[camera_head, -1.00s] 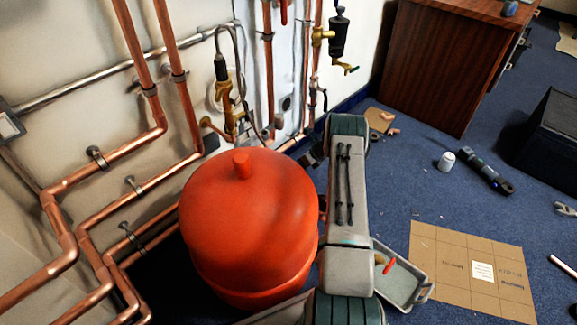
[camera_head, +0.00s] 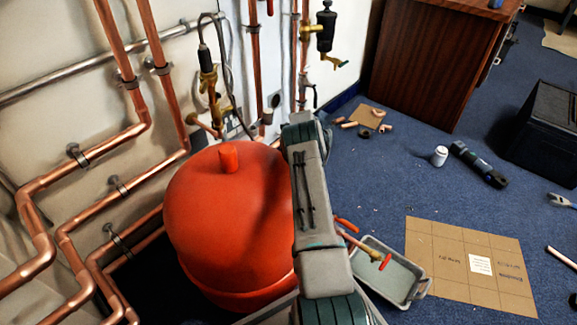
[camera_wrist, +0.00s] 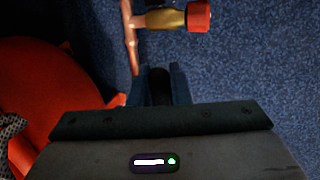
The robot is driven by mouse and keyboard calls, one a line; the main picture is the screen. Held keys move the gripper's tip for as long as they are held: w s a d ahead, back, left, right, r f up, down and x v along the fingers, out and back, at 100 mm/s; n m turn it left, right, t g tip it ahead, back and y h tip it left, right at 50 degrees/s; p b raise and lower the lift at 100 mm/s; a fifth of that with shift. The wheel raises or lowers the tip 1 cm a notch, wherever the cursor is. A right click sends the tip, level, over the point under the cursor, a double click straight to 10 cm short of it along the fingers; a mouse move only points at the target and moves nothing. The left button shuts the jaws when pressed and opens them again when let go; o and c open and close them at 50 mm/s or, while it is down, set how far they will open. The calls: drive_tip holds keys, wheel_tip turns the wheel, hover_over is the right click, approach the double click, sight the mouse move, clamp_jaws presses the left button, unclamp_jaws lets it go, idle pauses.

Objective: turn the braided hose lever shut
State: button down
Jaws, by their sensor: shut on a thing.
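The braided hose (camera_head: 227,50) loops from a dark-topped brass fitting (camera_head: 210,88) on the wall pipework, left of centre in the head view. I cannot make out its lever there. My gripper is hidden behind my own arm in the head view. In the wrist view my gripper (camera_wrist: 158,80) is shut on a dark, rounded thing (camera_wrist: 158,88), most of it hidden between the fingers. I cannot tell whether this is the hose lever. A copper pipe (camera_wrist: 131,45) with a brass valve and red end (camera_wrist: 185,18) lies just beyond the fingers.
A red vessel (camera_head: 225,215) stands close left of my arm and shows in the wrist view (camera_wrist: 40,90). A grey tray (camera_head: 395,275), a brass piece with red ends (camera_head: 358,243) and cardboard (camera_head: 450,265) are on the right. Copper pipes (camera_head: 95,145) line the wall.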

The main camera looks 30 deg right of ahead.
drive_tip(key=shift+f, duration=0.1)
drive_tip(key=c, duration=1.4)
unclamp_jaws()
drive_tip(key=p+v, duration=0.5)
drive_tip(key=v, duration=0.9)
drive_tip(key=shift+f, duration=0.1)
